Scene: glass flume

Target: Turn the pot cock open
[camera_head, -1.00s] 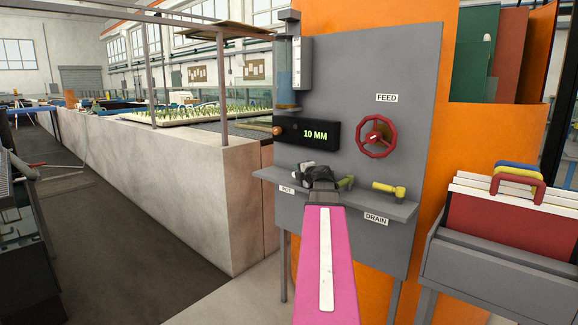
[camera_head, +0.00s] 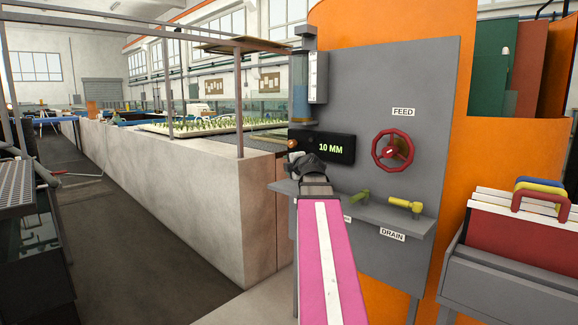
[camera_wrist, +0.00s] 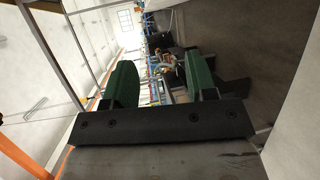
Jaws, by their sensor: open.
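The pot cock is not visible now. My arm and gripper cover the left part of the ledge, where the POT label stood in the earlier head view. My gripper (camera_head: 300,160) is in front of the panel's left side, above the ledge and near the lower left of the 10 MM display (camera_head: 330,148). The wrist view shows its two green fingers (camera_wrist: 163,82) apart with nothing held between them. An olive cock (camera_head: 360,196) and a yellow cock (camera_head: 405,205) over the DRAIN label (camera_head: 392,234) show to the right.
The ledge (camera_head: 425,220) juts from the grey panel (camera_head: 440,120). A red FEED wheel (camera_head: 392,150) sits above it. A glass tube (camera_head: 301,85) stands at the panel's upper left. The concrete flume wall (camera_head: 215,195) is to the left, a rack of boards (camera_head: 515,245) to the right.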

